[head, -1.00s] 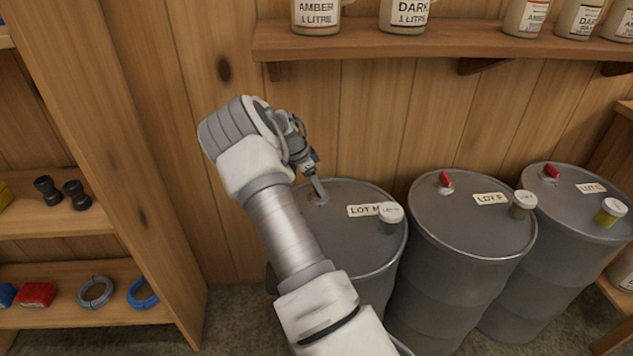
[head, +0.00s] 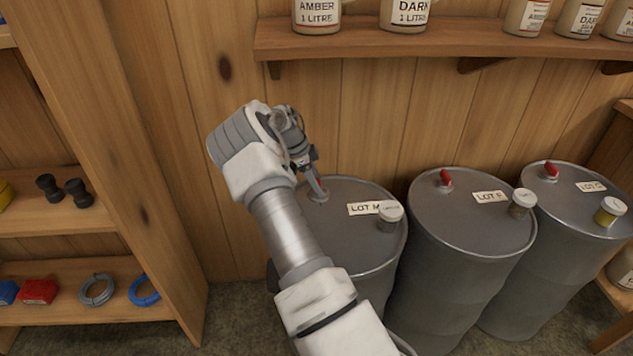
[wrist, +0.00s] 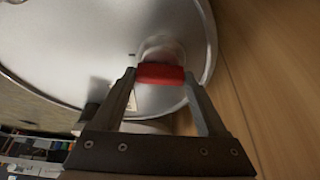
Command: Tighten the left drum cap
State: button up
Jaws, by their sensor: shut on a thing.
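The left drum (head: 360,240) is grey and has a label reading "LOT M" on its lid. Its red cap handle (wrist: 160,73) sits on a pale round base near the lid's rim in the wrist view. My gripper (wrist: 161,76) is shut on the red cap handle, with one finger at each end of it. The drum lid also fills the upper left of the wrist view (wrist: 70,40).
The middle drum (head: 465,225) and right drum (head: 570,200) stand close by on the right, each with a red cap. A wooden wall is right behind; a shelf (head: 450,40) with jars hangs above.

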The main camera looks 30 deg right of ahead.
jog(key=o, duration=1.3)
jog(key=shift+r, duration=0.1)
jog(key=p+v, duration=0.2)
jog(key=v, duration=1)
